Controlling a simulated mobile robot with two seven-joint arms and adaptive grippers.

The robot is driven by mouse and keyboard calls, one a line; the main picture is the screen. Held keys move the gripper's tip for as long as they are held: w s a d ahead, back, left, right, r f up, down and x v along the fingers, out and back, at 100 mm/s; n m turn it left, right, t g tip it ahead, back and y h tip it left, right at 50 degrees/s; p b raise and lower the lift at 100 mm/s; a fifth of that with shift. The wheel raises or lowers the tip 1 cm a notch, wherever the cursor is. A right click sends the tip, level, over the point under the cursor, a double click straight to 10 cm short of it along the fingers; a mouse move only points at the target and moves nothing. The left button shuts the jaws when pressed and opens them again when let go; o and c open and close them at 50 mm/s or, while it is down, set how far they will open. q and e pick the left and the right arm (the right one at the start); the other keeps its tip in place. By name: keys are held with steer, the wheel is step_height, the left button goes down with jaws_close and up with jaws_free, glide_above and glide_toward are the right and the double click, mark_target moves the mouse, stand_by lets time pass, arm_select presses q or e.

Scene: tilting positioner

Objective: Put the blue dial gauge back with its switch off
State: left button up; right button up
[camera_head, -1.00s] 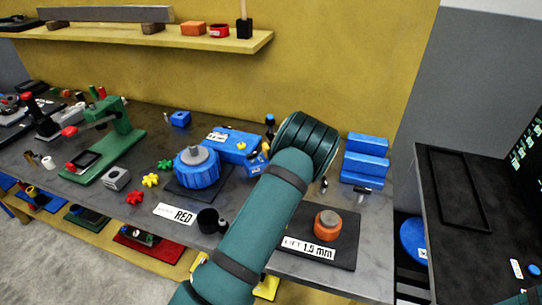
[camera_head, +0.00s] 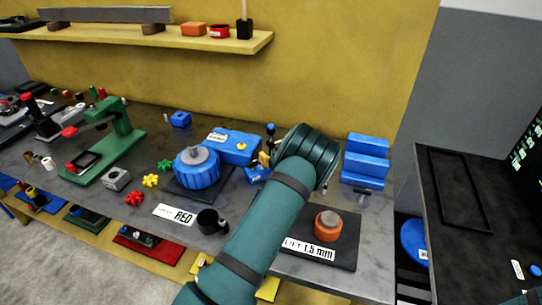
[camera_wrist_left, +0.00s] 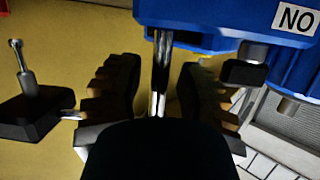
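A small blue block-shaped part (camera_head: 257,173), which may be the dial gauge's base, sits beside my left wrist in the head view; the arm partly covers this area. I cannot make out a dial face or a switch setting. In the left wrist view, my left gripper (camera_wrist_left: 158,72) has its two fingers apart, with a bright metal rod (camera_wrist_left: 162,50) between them and gaps at both sides. A blue body (camera_wrist_left: 210,14) marked NO lies above. In the head view my wrist hides the fingers. My right gripper is out of view.
A round blue fixture (camera_head: 196,172) with a grey top and a blue labelled box (camera_head: 236,150) stand left of my arm. A blue stepped block (camera_head: 366,155) is to the right. An orange part (camera_head: 327,227) sits on a dark plate. A black switch-like base (camera_wrist_left: 35,112) shows at the left wrist view's edge.

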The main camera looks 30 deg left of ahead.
arm_select(q)
steer(key=shift+r, duration=0.1)
steer(key=v, duration=1.2)
steer(key=shift+p, duration=0.3)
